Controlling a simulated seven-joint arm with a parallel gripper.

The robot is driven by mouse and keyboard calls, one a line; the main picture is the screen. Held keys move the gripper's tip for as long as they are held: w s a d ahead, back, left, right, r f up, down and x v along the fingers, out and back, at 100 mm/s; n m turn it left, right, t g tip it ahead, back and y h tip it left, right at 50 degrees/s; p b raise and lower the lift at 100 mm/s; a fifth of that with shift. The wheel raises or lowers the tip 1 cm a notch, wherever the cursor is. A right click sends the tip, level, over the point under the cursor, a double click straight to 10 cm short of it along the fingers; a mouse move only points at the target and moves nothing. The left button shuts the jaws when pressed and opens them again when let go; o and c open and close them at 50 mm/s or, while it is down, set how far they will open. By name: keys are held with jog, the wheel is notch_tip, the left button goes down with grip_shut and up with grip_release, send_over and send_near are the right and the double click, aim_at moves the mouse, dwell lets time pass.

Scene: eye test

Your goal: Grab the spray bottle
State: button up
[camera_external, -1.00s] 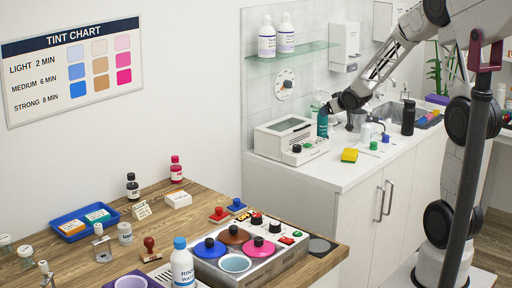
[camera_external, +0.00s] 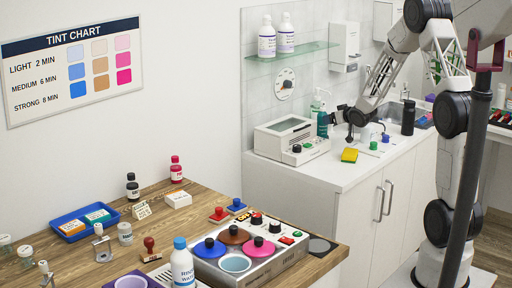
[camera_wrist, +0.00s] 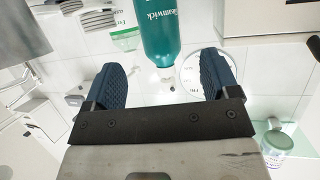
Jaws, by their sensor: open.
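The spray bottle, a teal bottle (camera_external: 322,124), stands upright on the white counter by the wall. In the wrist view the teal bottle (camera_wrist: 171,30) appears upside down, with white lettering and a small white neck end; I cannot make out a trigger. My gripper (camera_external: 338,115) is just to the right of the bottle in the external view. In the wrist view my gripper (camera_wrist: 163,74) has its two blue ridged pads wide apart, with the bottle's neck end showing in line with the gap. Whether the neck is between the pads or beyond them is unclear. Nothing is gripped.
A beige boxy device (camera_external: 290,137) stands left of the bottle, and a clear greenish pump bottle (camera_external: 315,104) is close behind it. A glass shelf (camera_external: 292,53) hangs above.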

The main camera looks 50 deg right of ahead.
jog(key=shift+w, duration=0.1)
jog(key=shift+x, duration=1.2)
jog(key=shift+w+f, duration=0.1)
jog(key=shift+x, duration=2.45)
jog(key=shift+c, duration=0.4)
jog(key=c, duration=1)
jog(key=shift+r, duration=5)
